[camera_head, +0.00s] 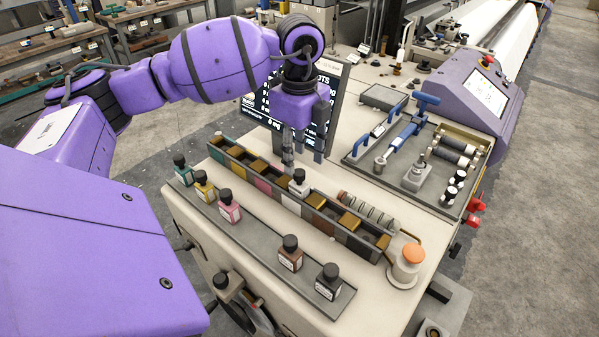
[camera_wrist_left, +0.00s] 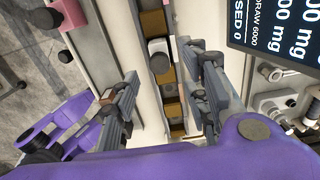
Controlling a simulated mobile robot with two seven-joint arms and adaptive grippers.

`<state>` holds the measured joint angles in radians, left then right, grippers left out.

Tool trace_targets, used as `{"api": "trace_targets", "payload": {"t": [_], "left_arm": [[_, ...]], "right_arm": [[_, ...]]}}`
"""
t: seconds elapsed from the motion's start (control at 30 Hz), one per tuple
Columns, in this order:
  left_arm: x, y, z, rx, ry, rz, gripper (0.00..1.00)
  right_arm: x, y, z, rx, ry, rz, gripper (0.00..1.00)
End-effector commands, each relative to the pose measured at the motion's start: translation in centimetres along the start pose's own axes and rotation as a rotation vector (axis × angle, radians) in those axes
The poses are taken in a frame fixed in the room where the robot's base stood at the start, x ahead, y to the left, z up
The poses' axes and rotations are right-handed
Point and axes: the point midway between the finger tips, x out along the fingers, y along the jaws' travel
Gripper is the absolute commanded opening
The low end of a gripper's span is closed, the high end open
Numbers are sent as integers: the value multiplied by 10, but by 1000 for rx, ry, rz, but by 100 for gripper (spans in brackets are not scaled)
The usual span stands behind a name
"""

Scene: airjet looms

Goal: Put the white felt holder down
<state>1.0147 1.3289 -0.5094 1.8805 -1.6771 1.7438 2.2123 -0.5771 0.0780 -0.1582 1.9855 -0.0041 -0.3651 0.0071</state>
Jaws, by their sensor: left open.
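The white felt holder (camera_head: 299,184), a small white bottle-like piece with a black cap, stands upright in a middle compartment of the long rack (camera_head: 348,242). It also shows in the left wrist view (camera_wrist_left: 158,50), between and beyond my fingers. My left gripper (camera_head: 303,156) points down just above and behind it in the head view. In the left wrist view the gripper (camera_wrist_left: 163,88) has its fingers wide apart, with no contact visible. The holder's lower part is hidden by the rack wall. My right gripper is in neither view.
A front tray (camera_head: 262,240) carries several coloured, black-capped bottles, with a gap in its row. A screen (camera_head: 330,90) stands close behind my gripper. An orange-topped knob (camera_head: 412,254) is at the rack's right end. A tool tray (camera_head: 405,160) lies right.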

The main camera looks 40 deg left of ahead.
Motion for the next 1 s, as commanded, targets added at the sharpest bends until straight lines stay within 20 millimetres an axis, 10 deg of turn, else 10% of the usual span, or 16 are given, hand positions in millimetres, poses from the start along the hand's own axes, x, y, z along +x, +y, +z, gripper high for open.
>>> {"api": "trace_targets", "payload": {"t": [0.3,1.0], "left_arm": [[-45,0,0,0,1,0,42],[-49,0,0,0,1,1,42]], "right_arm": [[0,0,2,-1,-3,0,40],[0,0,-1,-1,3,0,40]]}}
